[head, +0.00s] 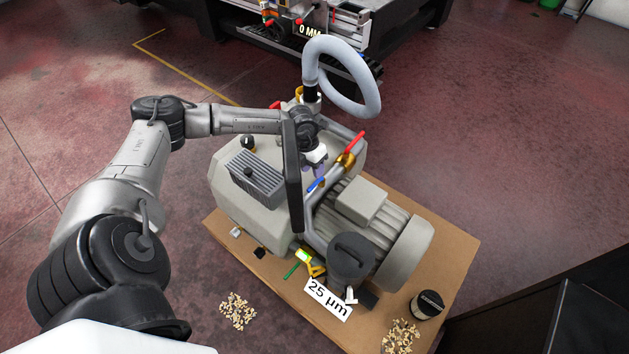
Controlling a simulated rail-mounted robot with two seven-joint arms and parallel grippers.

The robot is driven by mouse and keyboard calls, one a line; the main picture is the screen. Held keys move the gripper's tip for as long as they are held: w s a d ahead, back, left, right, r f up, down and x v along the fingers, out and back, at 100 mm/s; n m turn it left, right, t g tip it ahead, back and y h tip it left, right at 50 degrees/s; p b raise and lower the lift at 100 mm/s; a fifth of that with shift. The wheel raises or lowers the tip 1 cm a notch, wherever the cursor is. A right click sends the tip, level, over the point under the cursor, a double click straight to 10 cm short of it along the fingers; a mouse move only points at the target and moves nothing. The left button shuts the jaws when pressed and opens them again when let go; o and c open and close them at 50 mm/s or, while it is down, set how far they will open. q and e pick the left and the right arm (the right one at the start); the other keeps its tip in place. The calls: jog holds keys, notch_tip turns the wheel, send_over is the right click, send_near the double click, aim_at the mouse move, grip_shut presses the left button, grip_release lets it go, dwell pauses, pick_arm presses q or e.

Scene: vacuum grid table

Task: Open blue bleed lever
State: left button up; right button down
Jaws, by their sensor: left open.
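The blue bleed lever (316,184) is a short blue handle beside the grey pipe on top of the vacuum pump (228,203). It slants up to the right in the head view. My left arm reaches in from the left over the pump. My left gripper (318,166) is open, pointing down just above the blue lever. Its fingers are small and partly hidden by the wrist, and I cannot tell whether they touch the lever. My right gripper is out of view.
A red lever (357,142) on a brass valve stands right of my left gripper. A grey hose (345,93) loops up behind it. A dark upright bar (291,180) stands close on the left. The pump sits on a brown board (450,262) with a "25 µm" label (328,300).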

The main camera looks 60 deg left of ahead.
aim_at(316, 182)
pick_arm(q)
jog(key=shift+w+d+f+b, duration=0.1)
jog(key=shift+d+f+b, duration=0.05)
jog(key=shift+f, duration=0.7)
jog(key=shift+w+d+f+b, duration=0.1)
jog(key=shift+d+f+b, duration=0.1)
jog(key=shift+f, duration=0.6)
jog(key=shift+d+f+b, duration=0.1)
jog(key=shift+f+b, duration=0.05)
jog(key=shift+f, duration=0.7)
grip_shut()
